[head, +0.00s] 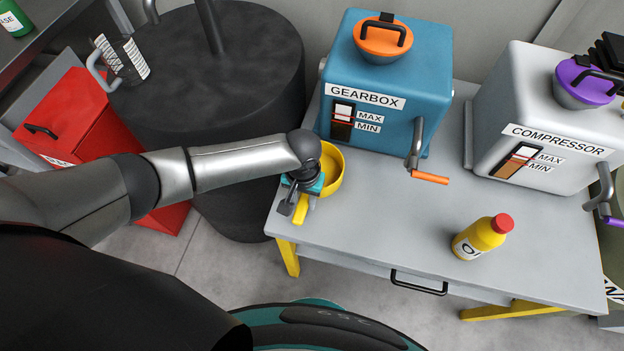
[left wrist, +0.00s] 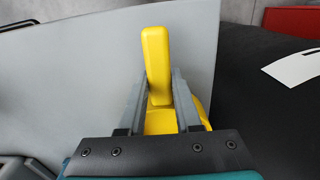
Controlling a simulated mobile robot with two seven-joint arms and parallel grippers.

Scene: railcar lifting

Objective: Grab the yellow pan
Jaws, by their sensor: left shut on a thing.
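The yellow pan (head: 333,170) sits on the grey table at its left end, in front of the blue gearbox. Its handle points toward the table's front edge. My left gripper (head: 301,199) is at the handle, with its arm reaching in from the left. In the left wrist view the yellow handle (left wrist: 156,65) stands between the two grey fingers of the left gripper (left wrist: 162,95), which are shut on it. Part of the pan's bowl is hidden behind my wrist and gripper. My right gripper is not in view.
The table (head: 385,215) also bears the blue gearbox (head: 385,85) with an orange-handled crank, the white compressor (head: 545,115) and a yellow oil bottle (head: 480,237) with a red cap. A dark drum (head: 245,90) and a red box (head: 75,120) stand to the left.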

